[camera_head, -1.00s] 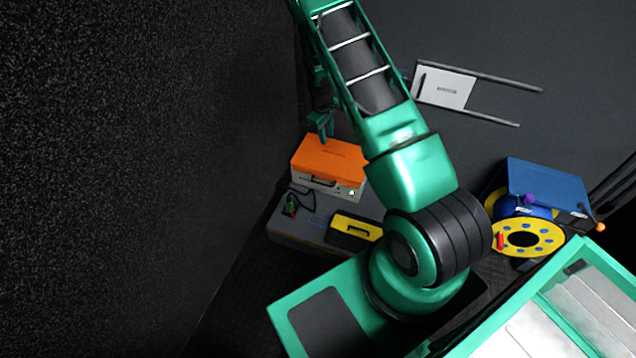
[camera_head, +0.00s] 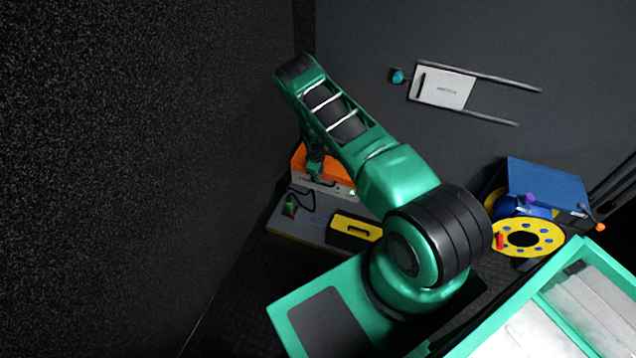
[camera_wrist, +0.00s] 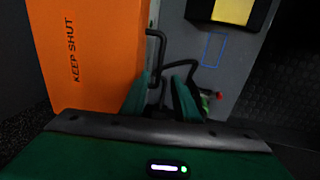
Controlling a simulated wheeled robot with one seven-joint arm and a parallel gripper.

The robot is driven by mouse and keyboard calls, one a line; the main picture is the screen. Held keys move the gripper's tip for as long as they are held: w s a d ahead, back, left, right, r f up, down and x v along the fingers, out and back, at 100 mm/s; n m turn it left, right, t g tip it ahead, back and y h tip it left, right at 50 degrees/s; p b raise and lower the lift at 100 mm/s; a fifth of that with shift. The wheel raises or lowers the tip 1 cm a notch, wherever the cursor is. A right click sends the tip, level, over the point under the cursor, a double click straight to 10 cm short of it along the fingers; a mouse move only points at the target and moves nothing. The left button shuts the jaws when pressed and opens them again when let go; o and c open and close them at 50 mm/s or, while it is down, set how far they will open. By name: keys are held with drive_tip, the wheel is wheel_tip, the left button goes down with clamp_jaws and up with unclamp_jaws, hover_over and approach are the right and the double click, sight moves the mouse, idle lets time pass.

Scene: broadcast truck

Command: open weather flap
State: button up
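The orange flap (camera_wrist: 90,50), marked "KEEP SHUT", fills the upper left of the wrist view. It covers the box top and looks closed. In the head view the orange flap (camera_head: 299,160) is partly hidden behind my arm. A black bar handle (camera_wrist: 161,45) stands out from the box's pale front at the flap's edge. My gripper (camera_wrist: 164,78) is open, its two green fingers apart and close to the handle's lower end. I cannot tell whether they touch it. In the head view my gripper (camera_head: 315,168) hangs at the box front (camera_head: 328,184).
A grey platform (camera_head: 310,234) below the box carries a yellow-and-black item (camera_head: 355,228) and a cable with a green-and-red end (camera_head: 290,206). A blue reel unit (camera_head: 545,188) stands at right. A dark speckled wall (camera_head: 140,150) fills the left.

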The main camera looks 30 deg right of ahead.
drive_tip(key=shift+w+d+f, duration=0.1)
drive_tip(key=shift+d+f, duration=0.05)
drive_tip(key=shift+f, duration=0.8)
drive_tip(key=shift+w+d+f, duration=0.15)
drive_tip(key=shift+f, duration=0.75)
drive_tip(key=shift+w+d+f, duration=0.1)
drive_tip(key=shift+d+f, duration=0.05)
drive_tip(key=shift+f, duration=0.8)
drive_tip(key=shift+c, duration=0.7)
